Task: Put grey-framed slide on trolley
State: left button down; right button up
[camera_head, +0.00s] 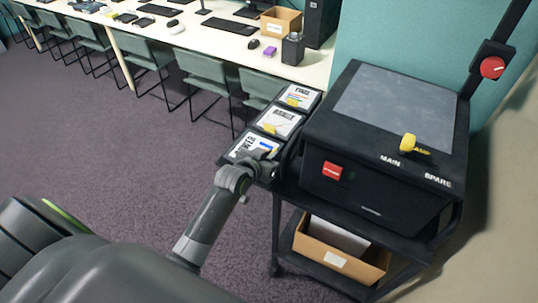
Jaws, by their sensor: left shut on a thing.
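The trolley (277,222) is black and carries a large overhead projector (345,150). Three framed slides lie in a row on the left side of its top: a far one (300,93), a middle one (279,121) and a near one (247,142). All have dark frames, white faces and printed labels; I cannot tell which frame is grey. My left gripper (267,156) is at the right edge of the near slide and is shut on it. The gripper hides that slide's near right corner. The near slide appears to lie flat or just above the surface. My right gripper is not in view.
The projector has a yellow knob (407,143), a red switch (332,171) and an upright post at right. A cardboard box (340,262) sits on the trolley's lower shelf. A long desk (190,37) with chairs (208,82) runs behind. The carpet at left is clear.

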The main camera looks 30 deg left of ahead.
pick_arm(q)
jog(key=c, duration=2)
grip_release()
jog(key=shift+f, duration=0.1)
jog(key=o, duration=0.5)
jog(key=shift+r, duration=0.2)
jog(key=v, duration=1.2)
jog(key=shift+b, duration=0.3)
